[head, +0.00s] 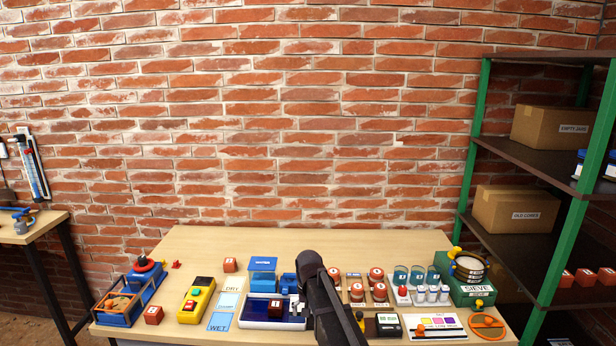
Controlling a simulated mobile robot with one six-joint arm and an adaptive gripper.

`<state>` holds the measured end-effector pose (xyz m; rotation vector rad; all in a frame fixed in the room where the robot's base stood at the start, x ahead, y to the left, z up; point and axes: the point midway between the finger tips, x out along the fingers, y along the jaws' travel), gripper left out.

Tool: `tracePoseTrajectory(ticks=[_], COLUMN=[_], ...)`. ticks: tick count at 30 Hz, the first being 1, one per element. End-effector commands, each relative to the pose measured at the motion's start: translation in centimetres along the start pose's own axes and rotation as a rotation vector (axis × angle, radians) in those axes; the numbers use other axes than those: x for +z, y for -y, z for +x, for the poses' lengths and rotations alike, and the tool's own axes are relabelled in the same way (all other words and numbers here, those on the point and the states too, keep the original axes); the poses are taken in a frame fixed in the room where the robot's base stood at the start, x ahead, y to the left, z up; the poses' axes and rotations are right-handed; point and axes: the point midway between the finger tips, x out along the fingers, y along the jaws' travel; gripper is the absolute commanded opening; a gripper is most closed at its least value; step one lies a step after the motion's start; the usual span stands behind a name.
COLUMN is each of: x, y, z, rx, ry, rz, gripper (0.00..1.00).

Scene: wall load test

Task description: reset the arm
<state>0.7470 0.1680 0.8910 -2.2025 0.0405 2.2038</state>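My arm (332,305) shows as a dark, thick link rising from the bottom edge over the front middle of the wooden table (380,240). Small pale grey parts beside it, possibly my gripper (297,308), sit over the right side of a blue-rimmed tray (250,322). I cannot make out two fingers or whether they are open. A dark red block (275,308) is in the tray, left of those parts. I cannot tell whether anything touches it. My arm hides some of the table behind it.
A yellow control box (197,300), DRY and WET pads (221,322), and red blocks (153,315) stand left. Jars (400,274), red-topped pieces and a green SIEVE unit (470,288) crowd the right. Green-posted shelves (530,160) stand far right. The table's back strip is clear.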

Motion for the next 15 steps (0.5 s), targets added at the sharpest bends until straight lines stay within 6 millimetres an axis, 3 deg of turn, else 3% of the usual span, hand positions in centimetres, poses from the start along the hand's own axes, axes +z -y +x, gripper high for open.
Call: tracePoseTrajectory(ticks=[5, 15], x=[4.3, 14.8], y=[-4.5, -13.7], z=[-0.6, -1.7], rx=[0.000, 0.000], ry=[0.000, 0.000], rz=[-0.003, -0.022], gripper=[1.00, 1.00])
